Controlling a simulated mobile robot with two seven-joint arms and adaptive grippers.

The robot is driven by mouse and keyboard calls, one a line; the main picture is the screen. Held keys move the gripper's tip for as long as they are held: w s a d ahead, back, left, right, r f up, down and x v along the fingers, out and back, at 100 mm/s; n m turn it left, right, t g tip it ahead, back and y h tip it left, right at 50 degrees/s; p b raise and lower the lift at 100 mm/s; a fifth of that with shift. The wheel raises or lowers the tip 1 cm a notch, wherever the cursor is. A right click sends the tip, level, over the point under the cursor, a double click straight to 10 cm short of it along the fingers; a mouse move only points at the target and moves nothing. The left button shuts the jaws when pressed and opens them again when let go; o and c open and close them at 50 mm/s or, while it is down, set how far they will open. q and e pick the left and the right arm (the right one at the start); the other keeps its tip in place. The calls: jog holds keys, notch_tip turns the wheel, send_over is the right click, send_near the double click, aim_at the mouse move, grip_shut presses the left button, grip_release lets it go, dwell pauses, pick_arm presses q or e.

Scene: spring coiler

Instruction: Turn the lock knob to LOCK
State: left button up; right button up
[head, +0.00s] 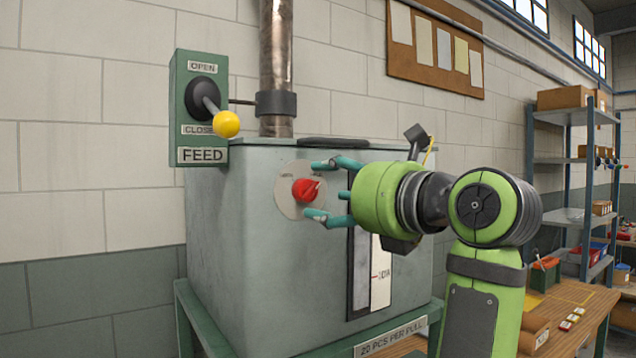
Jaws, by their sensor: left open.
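The red lock knob (304,191) sits on a round pale plate (284,200) on the front of the grey-green machine box (235,235). Lettering on the plate is too small to read, so I cannot tell which setting the knob points at. My left gripper (316,189) is open, with its teal fingers reaching in from the right. One fingertip is above the knob's right side and the other is below it. I see no clear contact between the fingers and the knob. My right gripper is not in view.
A FEED panel (203,156) with a yellow-balled lever (226,124) stands at the box's upper left. A metal pipe (276,60) rises behind the box. A gauge strip (381,275) is below my gripper. Shelves (570,115) and a wooden bench (565,300) are at the right.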

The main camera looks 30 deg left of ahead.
aim_at(314, 190)
pick_arm(q)
jog(key=p+x, duration=0.1)
jog(key=x, duration=0.3)
jog(key=shift+d, duration=0.1)
jog(key=c, duration=1.1)
jog(key=shift+s, duration=0.1)
jog(key=shift+c, duration=0.2)
